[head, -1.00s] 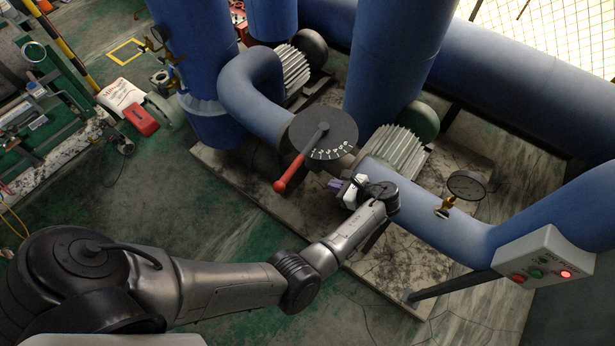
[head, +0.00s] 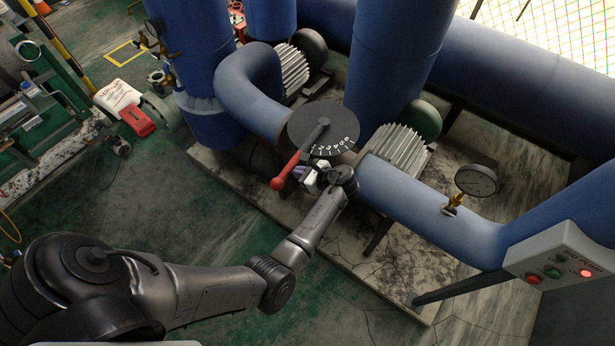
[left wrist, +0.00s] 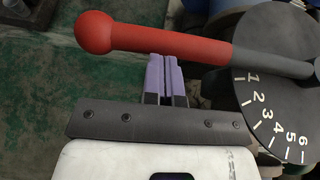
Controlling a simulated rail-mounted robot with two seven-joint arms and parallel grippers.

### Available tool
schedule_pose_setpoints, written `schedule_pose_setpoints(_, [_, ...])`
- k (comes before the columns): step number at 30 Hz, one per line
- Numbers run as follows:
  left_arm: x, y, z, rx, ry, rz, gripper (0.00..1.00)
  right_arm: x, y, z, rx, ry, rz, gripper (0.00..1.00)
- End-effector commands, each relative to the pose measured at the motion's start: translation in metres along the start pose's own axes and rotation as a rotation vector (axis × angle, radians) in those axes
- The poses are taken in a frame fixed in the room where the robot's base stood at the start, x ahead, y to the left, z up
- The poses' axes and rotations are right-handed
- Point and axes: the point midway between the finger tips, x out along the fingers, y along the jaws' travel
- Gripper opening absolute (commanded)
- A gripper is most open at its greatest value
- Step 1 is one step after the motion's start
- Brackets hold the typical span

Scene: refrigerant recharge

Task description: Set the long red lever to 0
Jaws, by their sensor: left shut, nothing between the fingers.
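The long red lever (head: 290,168) has a round knob and a dark inner arm on a dark round dial (head: 345,141). It points to the lower left in the head view. In the left wrist view the lever (left wrist: 165,42) lies across the top, just above the dial's (left wrist: 270,20) number 1. Numbers 1 to 6 show; no 0 is visible. My left gripper (head: 299,171) is shut and empty beside the lever's red part. Its purple fingertips (left wrist: 165,62) end at the lever's lower edge; I cannot tell whether they touch. My right gripper is not in view.
A blue pipe (head: 400,197) runs behind and right of my left gripper, with a pressure gauge (head: 476,180) on it. A control box (head: 560,258) with buttons stands at the lower right. Green floor (head: 190,215) is open left of the lever.

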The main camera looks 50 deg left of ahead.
Motion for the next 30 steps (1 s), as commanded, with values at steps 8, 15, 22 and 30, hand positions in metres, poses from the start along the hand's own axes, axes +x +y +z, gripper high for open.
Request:
schedule_pose_setpoints(8, [0.004, 0.0, 0.002, -0.001, 0.0, -0.001, 0.0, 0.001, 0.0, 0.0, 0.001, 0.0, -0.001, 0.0])
schedule_pose_setpoints(15, [0.005, 0.0, 0.004, 0.003, -0.002, -0.006, 0.0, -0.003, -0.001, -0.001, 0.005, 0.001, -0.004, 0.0])
schedule_pose_setpoints(22, [0.018, 0.003, 0.015, 0.038, -0.005, -0.069, 0.0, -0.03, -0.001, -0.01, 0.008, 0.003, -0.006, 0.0])
schedule_pose_setpoints(30, [0.027, 0.003, 0.013, 0.051, -0.002, -0.1, 0.0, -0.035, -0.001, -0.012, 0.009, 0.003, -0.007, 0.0])
